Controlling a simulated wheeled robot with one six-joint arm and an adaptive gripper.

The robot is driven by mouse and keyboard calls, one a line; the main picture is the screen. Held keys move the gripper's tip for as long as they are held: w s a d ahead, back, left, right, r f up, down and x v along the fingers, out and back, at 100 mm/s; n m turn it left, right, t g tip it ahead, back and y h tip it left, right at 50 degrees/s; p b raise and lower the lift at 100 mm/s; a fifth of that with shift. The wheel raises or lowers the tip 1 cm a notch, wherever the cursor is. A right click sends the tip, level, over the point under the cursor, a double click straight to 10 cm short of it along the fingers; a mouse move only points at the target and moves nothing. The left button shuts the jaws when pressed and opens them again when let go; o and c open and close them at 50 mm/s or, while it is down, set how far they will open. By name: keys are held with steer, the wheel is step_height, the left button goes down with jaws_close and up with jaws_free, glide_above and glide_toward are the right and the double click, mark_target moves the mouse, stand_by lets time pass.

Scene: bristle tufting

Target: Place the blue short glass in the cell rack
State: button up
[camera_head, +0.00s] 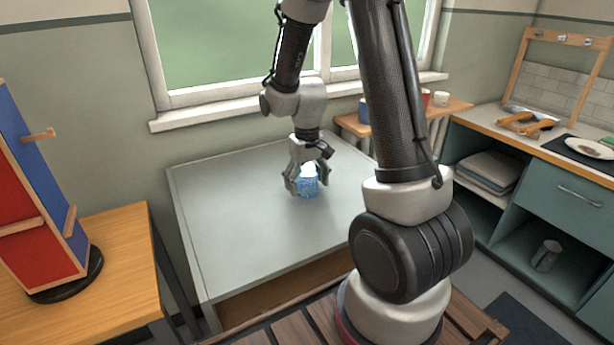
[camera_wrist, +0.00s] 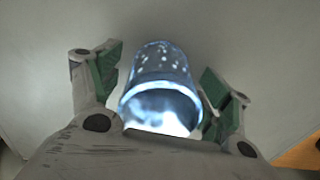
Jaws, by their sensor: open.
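A short blue glass (camera_head: 308,182) stands on the pale grey table, toward its back right part. My gripper (camera_head: 306,184) is above and around it, with a finger on each side. In the wrist view the glass (camera_wrist: 160,88) sits between the two green-padded fingers of my gripper (camera_wrist: 160,85). The fingers are open, with a visible gap at least on the left side. On the right the finger is close to the glass, and I cannot tell whether it touches. I cannot make out a cell rack in either view.
The grey table (camera_head: 230,225) is otherwise bare. A red and blue stand (camera_head: 40,190) is on a wooden table (camera_head: 110,260) at the left. A small wooden shelf (camera_head: 455,106) with cups is behind at the right.

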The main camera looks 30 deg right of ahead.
steer(key=c, duration=1.3)
